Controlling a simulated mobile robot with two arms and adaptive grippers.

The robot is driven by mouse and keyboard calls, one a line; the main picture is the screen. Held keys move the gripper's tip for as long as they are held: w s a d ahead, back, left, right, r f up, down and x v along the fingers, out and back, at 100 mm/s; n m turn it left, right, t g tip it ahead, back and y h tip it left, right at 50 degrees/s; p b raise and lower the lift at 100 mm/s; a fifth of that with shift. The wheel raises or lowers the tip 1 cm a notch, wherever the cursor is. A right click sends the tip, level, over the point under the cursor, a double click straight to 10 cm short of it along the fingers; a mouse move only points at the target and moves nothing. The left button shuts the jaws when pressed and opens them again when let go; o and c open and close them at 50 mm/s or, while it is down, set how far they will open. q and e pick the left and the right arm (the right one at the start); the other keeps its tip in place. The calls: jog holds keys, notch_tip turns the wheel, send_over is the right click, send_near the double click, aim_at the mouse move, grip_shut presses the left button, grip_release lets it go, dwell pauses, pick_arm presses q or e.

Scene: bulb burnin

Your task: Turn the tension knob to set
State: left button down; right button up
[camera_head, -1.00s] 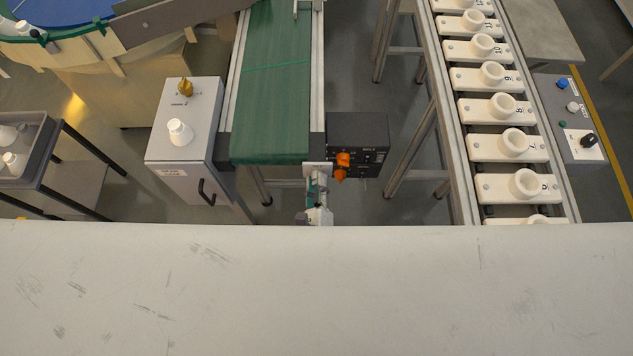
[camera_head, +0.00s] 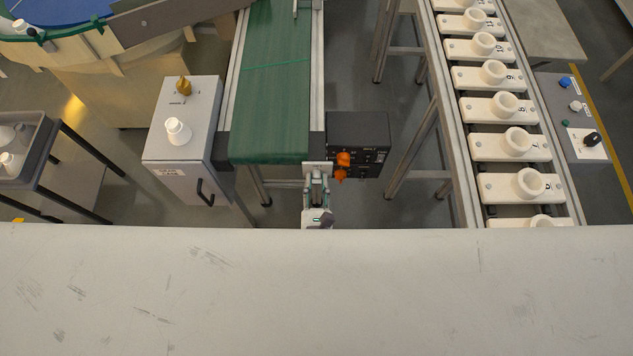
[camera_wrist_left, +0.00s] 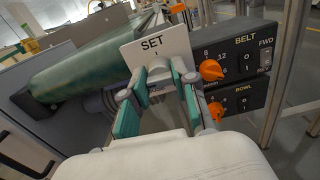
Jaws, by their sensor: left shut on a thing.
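The white plate marked SET (camera_wrist_left: 152,50) stands at the near end of the green conveyor belt; it also shows in the head view (camera_head: 317,166). Below the word SET is a short dark mark. The pale grey tension knob (camera_wrist_left: 159,70) sits at the plate's lower edge, partly hidden by the fingers. My left gripper (camera_head: 317,176) is shut on the knob, with a green-padded finger on each side in the left wrist view (camera_wrist_left: 157,82). Any pointer mark on the knob is too small to read. My right gripper is not in view.
A black control box (camera_head: 358,135) with orange BELT and BOWL knobs stands close to the right of the gripper. A grey cabinet (camera_head: 190,130) stands left of the belt (camera_head: 270,120). A rack of white lamp holders (camera_head: 500,140) runs along the right.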

pick_arm(q)
jog(key=m, duration=0.3)
jog(key=shift+m, duration=0.4)
jog(key=m+p, duration=0.1)
jog(key=m, duration=0.3)
jog(key=shift+m, duration=0.3)
jog(key=m+p, duration=0.1)
jog(key=m, duration=0.4)
jog(key=shift+f+m+p, duration=0.1)
jog(key=shift+m+p, duration=0.35)
jog(key=shift+m, duration=1.35)
jog(key=c, duration=0.9)
grip_release()
